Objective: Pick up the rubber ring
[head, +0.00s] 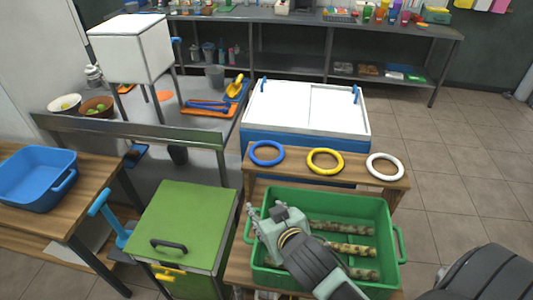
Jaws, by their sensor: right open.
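Three rings lie flat in a row on a wooden shelf (232,199) behind the green crate: a blue ring (253,151), a yellow ring (310,160) and a white ring (370,166). The picture does not show which are rubber. My right gripper (260,208) is over the left part of the green crate (385,210), nearer to me than the rings and below the blue one in the picture. It is open, holds nothing and is apart from all three rings. My left gripper is not in view.
A white-topped blue chest (290,105) stands behind the rings. A blue basin (38,180) sits on a table at the left.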

